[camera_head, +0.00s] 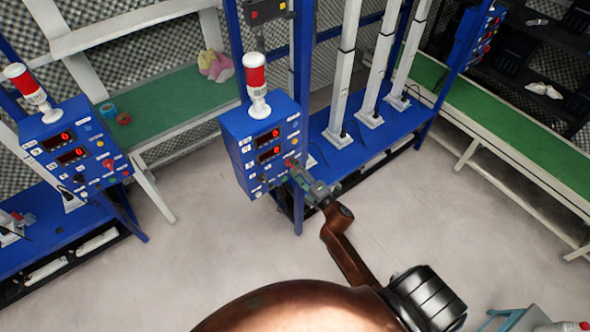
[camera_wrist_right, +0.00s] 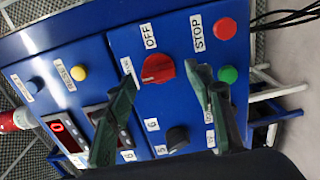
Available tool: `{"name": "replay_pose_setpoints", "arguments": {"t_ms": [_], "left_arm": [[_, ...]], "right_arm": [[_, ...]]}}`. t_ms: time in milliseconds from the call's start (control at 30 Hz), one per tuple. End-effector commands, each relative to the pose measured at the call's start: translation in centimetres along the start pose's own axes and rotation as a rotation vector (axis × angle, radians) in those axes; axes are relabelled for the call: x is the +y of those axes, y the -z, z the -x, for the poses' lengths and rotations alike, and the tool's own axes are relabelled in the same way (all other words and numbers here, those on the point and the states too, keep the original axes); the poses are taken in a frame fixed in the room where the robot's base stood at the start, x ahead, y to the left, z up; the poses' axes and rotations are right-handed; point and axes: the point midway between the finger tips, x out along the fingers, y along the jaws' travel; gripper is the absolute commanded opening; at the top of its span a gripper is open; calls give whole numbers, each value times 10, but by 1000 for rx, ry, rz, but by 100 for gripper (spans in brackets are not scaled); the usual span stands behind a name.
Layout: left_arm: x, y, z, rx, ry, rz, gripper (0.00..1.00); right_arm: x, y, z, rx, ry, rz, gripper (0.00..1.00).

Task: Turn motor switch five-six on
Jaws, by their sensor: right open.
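The blue control box (camera_head: 262,145) in the middle of the head view has two lit red displays and several knobs and buttons. In the right wrist view its panel (camera_wrist_right: 125,45) shows a red rotary knob (camera_wrist_right: 158,69) with an OFF label beside it. A black knob (camera_wrist_right: 178,138) sits lower, near small labels that seem to read 5 and 6. My right gripper (camera_head: 301,176) is at the box's lower right side. In the wrist view its open fingers (camera_wrist_right: 166,76) stand either side of the red knob; contact cannot be told. My left gripper is out of view.
The panel also has a red STOP button (camera_wrist_right: 225,29) and a green button (camera_wrist_right: 228,74). A red-and-white beacon (camera_head: 256,80) stands on the box. A similar box (camera_head: 75,150) is at the left. Green-topped benches (camera_head: 165,110) stand behind; the floor (camera_head: 220,255) in front is clear.

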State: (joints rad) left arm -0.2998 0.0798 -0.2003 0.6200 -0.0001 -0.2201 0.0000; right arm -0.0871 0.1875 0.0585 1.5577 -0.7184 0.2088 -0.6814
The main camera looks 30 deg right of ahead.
Motion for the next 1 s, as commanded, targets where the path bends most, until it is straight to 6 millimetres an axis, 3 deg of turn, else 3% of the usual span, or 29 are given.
{"name": "replay_pose_setpoints", "arguments": {"t_ms": [133,267,700,1000], "left_arm": [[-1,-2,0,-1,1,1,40],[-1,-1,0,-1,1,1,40],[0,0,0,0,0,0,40],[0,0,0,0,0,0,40]], "right_arm": [[0,0,3,-1,0,0,48],[-1,-1,19,-1,2,0,48],[-1,0,104,-1,2,-1,48],[0,0,120,0,-1,0,48]]}}
